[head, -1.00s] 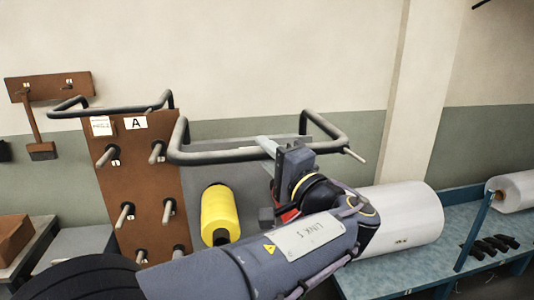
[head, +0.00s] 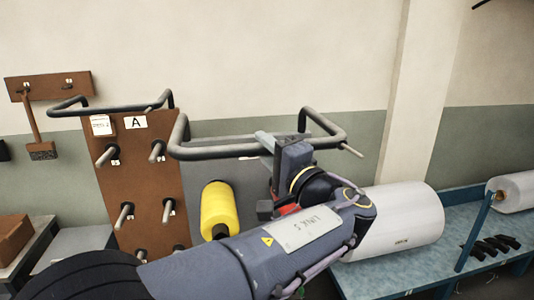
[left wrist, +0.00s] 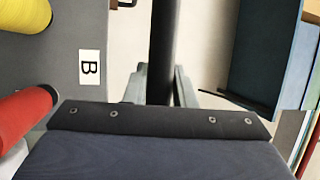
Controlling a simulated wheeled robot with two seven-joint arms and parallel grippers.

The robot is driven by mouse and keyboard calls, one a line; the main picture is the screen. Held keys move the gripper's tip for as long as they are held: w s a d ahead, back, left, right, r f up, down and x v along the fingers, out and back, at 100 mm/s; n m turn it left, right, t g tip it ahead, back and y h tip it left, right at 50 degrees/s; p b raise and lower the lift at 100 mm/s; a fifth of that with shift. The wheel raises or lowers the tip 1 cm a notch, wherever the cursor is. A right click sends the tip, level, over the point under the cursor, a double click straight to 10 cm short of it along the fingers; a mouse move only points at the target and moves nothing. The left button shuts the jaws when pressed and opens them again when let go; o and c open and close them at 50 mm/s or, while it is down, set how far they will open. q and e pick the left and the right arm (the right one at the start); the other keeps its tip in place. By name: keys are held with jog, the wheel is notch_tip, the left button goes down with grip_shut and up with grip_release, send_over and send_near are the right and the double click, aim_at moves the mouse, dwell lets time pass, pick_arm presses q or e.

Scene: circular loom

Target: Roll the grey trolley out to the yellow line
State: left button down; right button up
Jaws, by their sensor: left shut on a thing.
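The grey trolley (head: 252,185) stands beside the brown board marked A, its panel partly hidden by my left arm. Its bent grey handle bar (head: 215,154) sticks out at the top. A yellow spool (head: 220,208) sits on its face. My left gripper (head: 268,144) is shut on the handle bar. In the left wrist view the dark bar (left wrist: 163,45) runs between the two fingers (left wrist: 160,85). The yellow line and my right gripper are not in view.
The brown trolley (head: 140,190) marked A, with several pegs, stands close at the left. A large white roll (head: 405,225) lies on the blue bench (head: 380,280) at the right. A brown rack (head: 48,86) with a hanging tool is on the wall.

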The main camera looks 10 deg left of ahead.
pick_arm(q)
jog(key=c, duration=1.2)
grip_release()
jog(key=b+v, duration=0.2)
jog(key=v, duration=0.4)
jog(key=shift+s+d+f, duration=0.1)
jog(key=shift+s+d, duration=0.15)
jog(key=shift+d, duration=0.05)
jog(key=shift+s+d, duration=0.35)
jog(key=shift+s, duration=0.05)
